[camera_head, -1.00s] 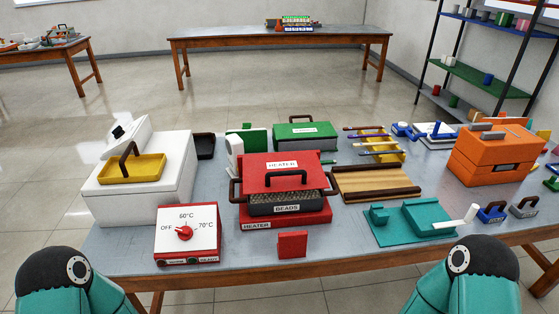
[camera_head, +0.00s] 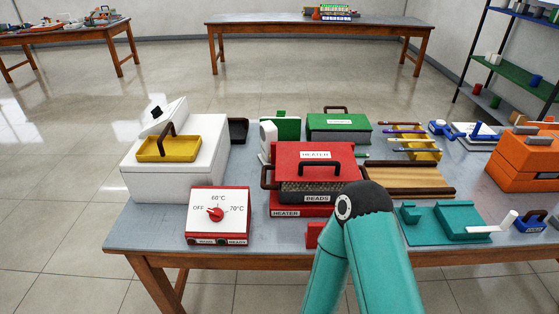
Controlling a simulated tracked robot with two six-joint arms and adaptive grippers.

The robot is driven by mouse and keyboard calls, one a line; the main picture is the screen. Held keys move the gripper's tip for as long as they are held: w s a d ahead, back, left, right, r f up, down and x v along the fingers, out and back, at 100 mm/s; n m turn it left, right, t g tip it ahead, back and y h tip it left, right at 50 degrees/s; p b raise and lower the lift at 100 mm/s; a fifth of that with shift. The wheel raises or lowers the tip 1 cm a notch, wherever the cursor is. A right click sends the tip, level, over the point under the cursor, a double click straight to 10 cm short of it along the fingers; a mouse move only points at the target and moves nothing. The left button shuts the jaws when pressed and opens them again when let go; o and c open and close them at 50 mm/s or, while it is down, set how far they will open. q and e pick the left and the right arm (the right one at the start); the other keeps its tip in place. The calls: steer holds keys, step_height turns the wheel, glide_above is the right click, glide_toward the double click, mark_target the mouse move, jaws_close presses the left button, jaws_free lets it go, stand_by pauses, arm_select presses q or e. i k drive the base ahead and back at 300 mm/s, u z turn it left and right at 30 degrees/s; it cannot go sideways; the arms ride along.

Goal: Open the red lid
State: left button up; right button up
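The red lid (camera_head: 314,154) with a "HEATER" label and a dark arched handle (camera_head: 319,166) covers the red heater box (camera_head: 285,203) at the middle of the table. Below its front edge, a dark tray labelled "BEADS" (camera_head: 317,198) shows, with beads visible in the gap. A dark side handle (camera_head: 267,176) sticks out at the left of the tray. One of my arms, teal with a black joint (camera_head: 365,203), rises in front of the heater's right side and hides its lower right corner. Neither gripper's fingers are in view.
A white box with a yellow tray (camera_head: 168,149) and a red-and-white dial unit (camera_head: 218,214) stand left. A small red block (camera_head: 314,234) lies in front. A green box (camera_head: 338,128) stands behind, a wooden tray (camera_head: 410,179) and teal fixture (camera_head: 445,222) right.

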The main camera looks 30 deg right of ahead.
mark_target(296, 162)
steer(key=u, duration=0.1)
steer(key=k, duration=1.4)
steer(key=z, duration=0.45)
steer(key=i, duration=1.05)
steer(key=z, duration=0.05)
